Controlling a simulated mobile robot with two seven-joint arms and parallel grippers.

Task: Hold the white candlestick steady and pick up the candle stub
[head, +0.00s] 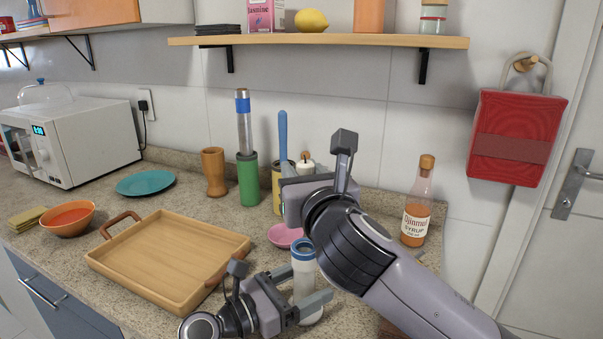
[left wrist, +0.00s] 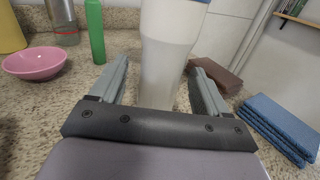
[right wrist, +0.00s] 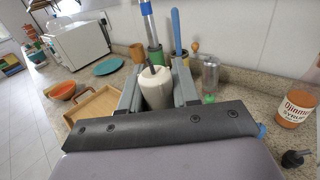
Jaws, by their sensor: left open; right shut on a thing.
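The candlestick (head: 304,280) is a white upright column with a blue band near its top, at the front of the counter. My left gripper (head: 318,307) is open, with one finger on each side of it; gaps show in the left wrist view, where the column (left wrist: 165,75) stands between the fingers. The candle stub (right wrist: 153,88) is a thick white candle with a dark wick. My right gripper (right wrist: 158,85) is shut on it.
A wooden tray (head: 165,255) lies to the left. A pink bowl (head: 284,236) sits behind the candlestick. A green holder (head: 248,180), a wooden cup (head: 213,172) and a syrup bottle (head: 416,205) stand along the wall. Folded blue cloths (left wrist: 280,130) show in the left wrist view.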

